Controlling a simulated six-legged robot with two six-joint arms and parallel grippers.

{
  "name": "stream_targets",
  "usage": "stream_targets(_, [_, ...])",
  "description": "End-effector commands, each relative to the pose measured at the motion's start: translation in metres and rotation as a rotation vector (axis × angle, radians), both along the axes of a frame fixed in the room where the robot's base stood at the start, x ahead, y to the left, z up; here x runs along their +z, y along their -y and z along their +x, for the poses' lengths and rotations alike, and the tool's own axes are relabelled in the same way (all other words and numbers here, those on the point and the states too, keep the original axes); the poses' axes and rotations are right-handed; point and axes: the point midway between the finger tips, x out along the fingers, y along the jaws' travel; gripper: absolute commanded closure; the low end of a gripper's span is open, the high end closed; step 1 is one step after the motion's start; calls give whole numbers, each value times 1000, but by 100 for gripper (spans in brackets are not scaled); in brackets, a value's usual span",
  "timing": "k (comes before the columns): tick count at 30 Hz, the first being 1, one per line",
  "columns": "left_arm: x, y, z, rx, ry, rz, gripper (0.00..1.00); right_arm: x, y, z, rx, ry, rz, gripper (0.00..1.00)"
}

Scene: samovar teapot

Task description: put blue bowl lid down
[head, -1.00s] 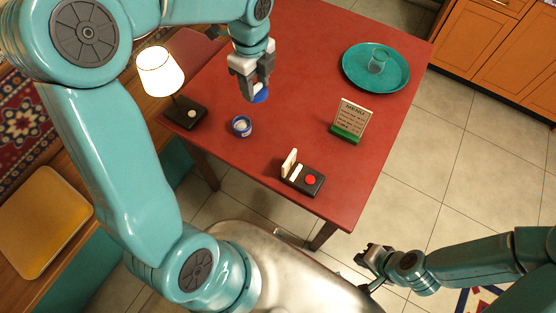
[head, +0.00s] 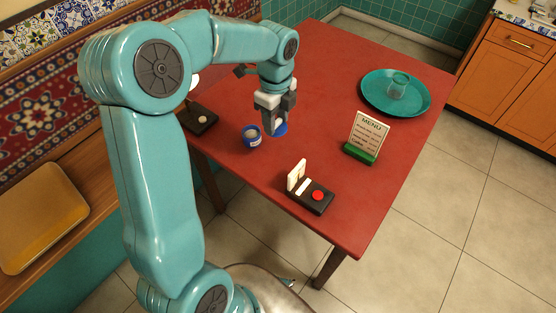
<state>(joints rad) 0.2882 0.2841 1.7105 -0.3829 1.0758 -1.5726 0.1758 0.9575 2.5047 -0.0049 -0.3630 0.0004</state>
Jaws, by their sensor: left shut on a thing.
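My left gripper (head: 274,116) points down over the red table (head: 330,90), shut on the blue bowl lid (head: 281,130). The lid is partly hidden by the fingers. It is at or just above the tabletop; I cannot tell whether it touches. The small blue bowl (head: 251,137) stands open on the table just left of the lid, with a pale inside. My right gripper is not in view.
A black box with a red button (head: 317,195) and a menu card on a green stand (head: 362,155) are nearer the front. A teal tray (head: 420,105) holds a glass (head: 398,84). The lamp is mostly hidden behind my arm. Tabletop right of the lid is clear.

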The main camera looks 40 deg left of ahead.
Motion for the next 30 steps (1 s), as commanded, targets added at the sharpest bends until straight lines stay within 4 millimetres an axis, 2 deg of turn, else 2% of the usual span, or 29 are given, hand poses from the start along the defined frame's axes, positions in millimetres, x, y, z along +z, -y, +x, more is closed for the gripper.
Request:
stream_targets(1, [-18, 0, -2, 1, -8, -2, 83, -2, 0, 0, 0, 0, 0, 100])
stream_targets(3, [-39, 1, -2, -1, -8, -2, 83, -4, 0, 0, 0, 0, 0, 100])
stream_targets(9, [-88, 3, -2, -3, -4, -1, 83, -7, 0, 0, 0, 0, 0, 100])
stream_targets(17, [-111, 5, -2, -4, -1, 0, 83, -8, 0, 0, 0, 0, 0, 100])
stream_targets(24, [-147, 6, -2, -3, -3, -1, 83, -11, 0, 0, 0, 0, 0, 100])
stream_targets(30, [-147, 5, -2, -4, 1, 0, 83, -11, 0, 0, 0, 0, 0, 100])
